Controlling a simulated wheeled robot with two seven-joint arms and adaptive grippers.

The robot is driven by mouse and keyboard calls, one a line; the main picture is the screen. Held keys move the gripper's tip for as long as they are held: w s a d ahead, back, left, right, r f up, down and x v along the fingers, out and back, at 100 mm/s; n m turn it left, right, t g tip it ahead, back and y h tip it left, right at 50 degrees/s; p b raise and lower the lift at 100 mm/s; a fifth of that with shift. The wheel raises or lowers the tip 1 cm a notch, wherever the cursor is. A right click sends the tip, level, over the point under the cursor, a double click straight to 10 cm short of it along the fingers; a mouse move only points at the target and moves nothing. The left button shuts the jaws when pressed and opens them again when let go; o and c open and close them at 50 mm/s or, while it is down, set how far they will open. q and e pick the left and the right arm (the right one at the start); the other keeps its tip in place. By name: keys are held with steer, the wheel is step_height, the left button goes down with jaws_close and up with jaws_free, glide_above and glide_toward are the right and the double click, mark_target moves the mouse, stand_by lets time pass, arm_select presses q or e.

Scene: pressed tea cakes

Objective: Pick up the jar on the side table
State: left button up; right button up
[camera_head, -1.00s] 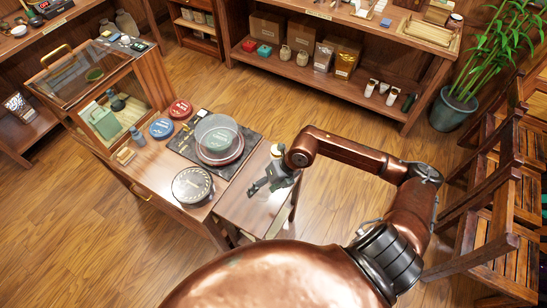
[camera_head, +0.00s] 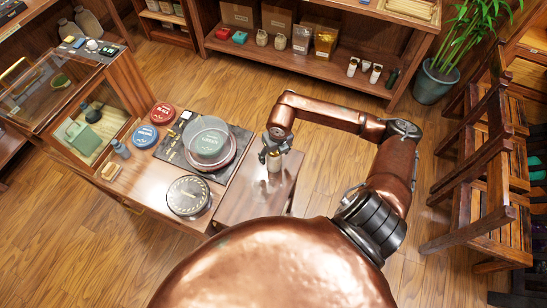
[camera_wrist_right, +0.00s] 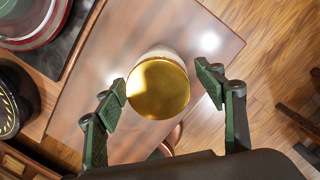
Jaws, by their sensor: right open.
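The jar (camera_wrist_right: 157,92) has a round gold lid and a pale body, and stands on the wooden side table (camera_wrist_right: 95,120). In the right wrist view it lies between the two dark fingers of my right gripper (camera_wrist_right: 163,87), which are open with visible gaps on both sides. In the head view my right gripper (camera_head: 274,148) points down at the jar (camera_head: 274,164), partly covering it, over the side table (camera_head: 235,198). My left gripper is not in view.
A larger table left of the side table holds a dark tray (camera_head: 176,153) with a glass-covered tea cake, round tins (camera_head: 162,113) and a black disc (camera_head: 188,196). A glass-fronted cabinet (camera_head: 70,100) stands farther left. Wooden chairs (camera_head: 490,165) stand at right. Floor behind the side table is clear.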

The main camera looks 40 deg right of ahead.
steer(key=f, duration=0.2)
steer(key=shift+w+f, duration=0.2)
steer(key=shift+f, duration=0.15)
step_height(320, 180, down, 2)
steer(key=shift+w+d+f, duration=0.15)
steer(key=shift+f, duration=0.1)
steer(key=c, duration=0.8)
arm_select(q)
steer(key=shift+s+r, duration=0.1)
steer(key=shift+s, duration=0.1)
arm_select(e)
steer(key=c, duration=0.7)
